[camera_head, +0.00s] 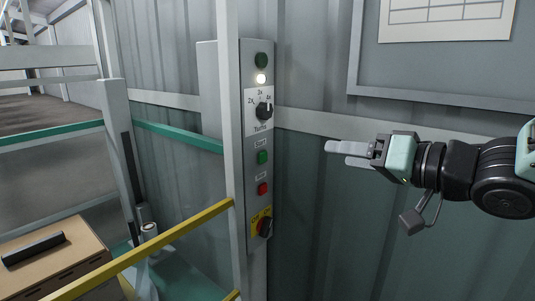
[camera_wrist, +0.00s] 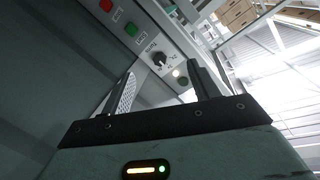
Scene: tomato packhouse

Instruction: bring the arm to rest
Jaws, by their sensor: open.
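My gripper (camera_head: 346,154) is at the right of the head view, stretched out level and pointing left toward a grey control panel (camera_head: 255,140). It is open and empty, with its fingertips apart from the panel. In the wrist view my gripper (camera_wrist: 160,88) shows its two fingers spread, with the panel (camera_wrist: 145,45) beyond them and nothing between them. My arm comes in from the right edge.
The panel carries a turns knob (camera_head: 265,110), a green button (camera_head: 263,157), a red button (camera_head: 263,189) and a lower rotary switch (camera_head: 265,227). A lamp (camera_head: 261,79) glows white. A yellow rail (camera_head: 150,251) and a cardboard box (camera_head: 75,262) stand at lower left.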

